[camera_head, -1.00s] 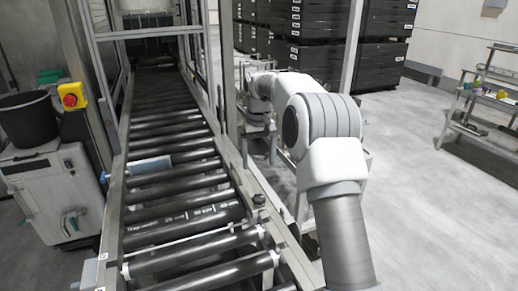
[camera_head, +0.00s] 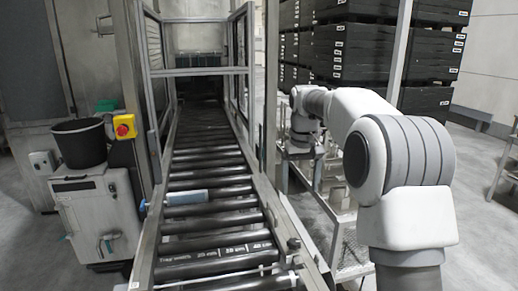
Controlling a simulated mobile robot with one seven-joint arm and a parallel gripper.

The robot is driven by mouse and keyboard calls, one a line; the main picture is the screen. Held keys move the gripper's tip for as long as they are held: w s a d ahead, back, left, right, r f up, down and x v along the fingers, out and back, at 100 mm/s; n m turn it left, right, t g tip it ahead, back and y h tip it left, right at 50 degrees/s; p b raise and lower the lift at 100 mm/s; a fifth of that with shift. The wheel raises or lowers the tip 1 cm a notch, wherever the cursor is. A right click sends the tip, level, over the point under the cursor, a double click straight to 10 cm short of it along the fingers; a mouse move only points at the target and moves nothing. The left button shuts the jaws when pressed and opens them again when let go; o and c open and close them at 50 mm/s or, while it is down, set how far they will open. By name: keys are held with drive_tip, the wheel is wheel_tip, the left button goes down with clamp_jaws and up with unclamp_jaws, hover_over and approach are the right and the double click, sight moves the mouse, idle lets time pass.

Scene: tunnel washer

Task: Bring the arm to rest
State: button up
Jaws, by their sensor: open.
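My arm (camera_head: 405,165), white with a grey ribbed joint, stands at the right of the head view. It bends at this joint, and its forearm reaches back and left beside the roller conveyor. My gripper (camera_head: 301,167) hangs at the far end of the forearm, pointing down, to the right of the conveyor's side rail. It looks small and dark against the metal frames behind it. It is open, and I see nothing held in it.
The roller conveyor (camera_head: 213,219) runs away into a framed machine opening (camera_head: 199,65). A small grey-blue block (camera_head: 187,197) lies on its rollers. A white cabinet (camera_head: 95,215) with a black bucket (camera_head: 80,143) stands left. Black crates (camera_head: 350,50) are stacked behind my arm.

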drive_tip(key=s+r+t, duration=0.1)
drive_tip(key=s+r, duration=0.3)
drive_tip(key=s, duration=0.5)
drive_tip(key=s+r+t, duration=0.2)
drive_tip(key=s+r, duration=0.1)
drive_tip(key=s, duration=0.6)
drive_tip(key=s+f+t, duration=0.1)
drive_tip(key=s+f, duration=0.2)
drive_tip(key=s, duration=0.5)
drive_tip(key=s+f+m, duration=0.1)
drive_tip(key=s+f, duration=0.2)
drive_tip(key=s, duration=0.5)
drive_tip(key=shift+s+d+f+t, duration=0.2)
drive_tip(key=shift+d+f+t, duration=0.1)
drive_tip(key=shift+t, duration=0.1)
